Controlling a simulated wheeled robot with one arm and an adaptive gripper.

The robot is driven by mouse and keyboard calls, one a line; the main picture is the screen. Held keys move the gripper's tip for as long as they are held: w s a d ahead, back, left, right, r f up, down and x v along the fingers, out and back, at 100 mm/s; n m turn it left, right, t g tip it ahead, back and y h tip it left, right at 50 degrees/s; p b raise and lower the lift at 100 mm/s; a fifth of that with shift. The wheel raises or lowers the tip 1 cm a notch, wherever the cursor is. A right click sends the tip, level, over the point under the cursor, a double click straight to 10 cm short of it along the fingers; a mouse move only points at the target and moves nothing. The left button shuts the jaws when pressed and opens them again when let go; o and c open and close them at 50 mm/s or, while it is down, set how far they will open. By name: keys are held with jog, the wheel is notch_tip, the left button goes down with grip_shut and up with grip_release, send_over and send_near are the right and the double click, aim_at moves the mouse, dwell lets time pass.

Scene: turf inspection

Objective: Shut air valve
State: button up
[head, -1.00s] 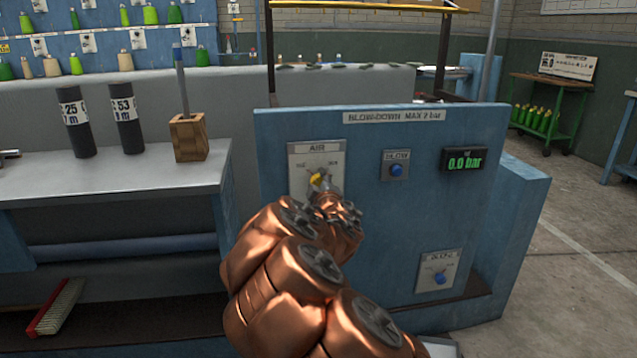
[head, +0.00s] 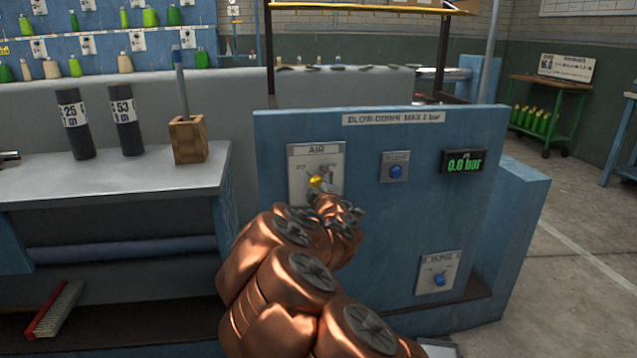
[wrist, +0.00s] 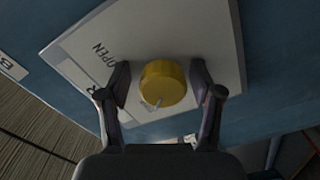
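The air valve is a round yellow knob (head: 317,182) on a pale plate (head: 301,160) marked AIR, on the blue panel. In the wrist view the yellow knob (wrist: 163,85) sits between the two dark fingers of my gripper (wrist: 160,72). A gap shows on each side of the knob, so the gripper is open around it and not clamped. The word OPEN is readable on the plate in the wrist view; a small pale pointer shows at the knob's lower edge. In the head view my copper arm and wrist hide the lower right of the plate.
On the blue panel (head: 375,240) a blue button (head: 396,172) and a display (head: 464,162) reading 0.0 bar lie right of the valve. A second small blue knob (head: 439,280) is lower right. A grey bench (head: 90,185) with two black cylinders stands at left.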

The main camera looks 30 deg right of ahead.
jog(key=shift+a, duration=0.1)
jog(key=v, duration=0.7)
jog(key=shift+s, duration=0.25)
dwell(0.6)
jog(key=shift+r, duration=0.1)
jog(key=s+r+m+g+h+p, duration=0.2)
jog(key=s+r+m+g+p, duration=0.6)
jog(key=p, duration=0.4)
jog(key=s+a+r+g+y+p, duration=0.3)
jog(key=s+a+p, duration=0.4)
jog(key=s, duration=0.4)
jog(key=s+a+r+g+y+p, duration=0.3)
jog(key=s+a+p, duration=0.4)
jog(key=s+a, duration=0.3)
jog(key=s+a+r+g+y+p, duration=0.3)
jog(key=s+a+r+p, duration=0.3)
jog(key=s+a, duration=0.3)
jog(key=s+g+p, duration=0.1)
jog(key=s, duration=0.2)
